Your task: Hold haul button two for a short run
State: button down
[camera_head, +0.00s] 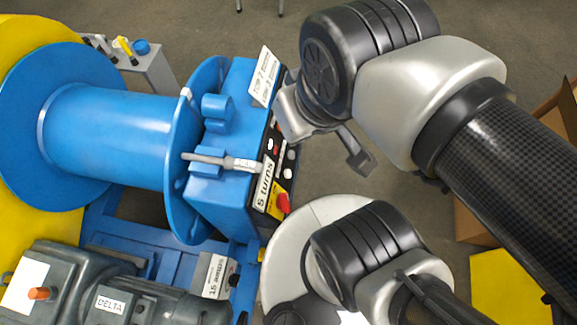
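The blue winch's control box (222,195) has a dark panel on its right side, seen at a steep angle. The panel carries several small round buttons, among them a white button (291,154) and a red button (276,150). Their markings are too small to read, so I cannot tell which is button two. A red knob (283,203) on a yellow plate sits lower on the panel. My gripper (350,148) is just right of the panel's upper part. One dark finger shows, apart from the buttons; the other finger is hidden or unclear. Nothing is visibly held.
A blue drum (110,135) stands left of the box. A grey lever (215,161) crosses the box top, and a white sign (264,77) stands at its upper edge. A grey motor (75,285) lies lower left. Cardboard boxes (480,222) stand at the right.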

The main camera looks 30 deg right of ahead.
aim_at(287, 172)
jog(key=k+l, duration=0.25)
jog(key=k, duration=0.25)
jog(key=k+l, duration=0.25)
jog(key=k, duration=0.2)
